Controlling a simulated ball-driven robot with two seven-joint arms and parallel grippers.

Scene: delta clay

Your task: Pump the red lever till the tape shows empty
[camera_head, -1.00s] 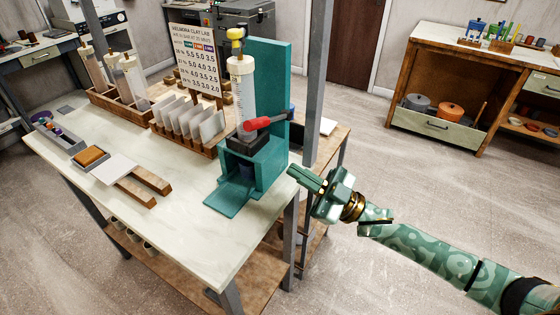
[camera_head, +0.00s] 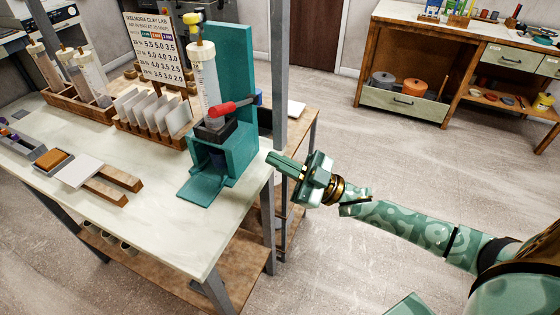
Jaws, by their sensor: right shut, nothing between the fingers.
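The red lever (camera_head: 230,107) sticks out from the teal stand (camera_head: 233,140) at the table's right edge, its red grip pointing left across the front of the clear graduated tube (camera_head: 204,82). The tube stands upright on a dark block in the stand, with a yellow cap on top. Any tape and its reading are too small to tell. My right gripper (camera_head: 272,160) is shut and empty, below and to the right of the lever, beside the table's right edge and apart from the stand. My left gripper is not in view.
A metal post (camera_head: 280,90) rises just right of the stand. A rack of white tiles (camera_head: 152,115) and a rack of tubes (camera_head: 75,90) stand left of it. A printed chart (camera_head: 151,50) is behind. The marble table (camera_head: 150,225) is clear in front.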

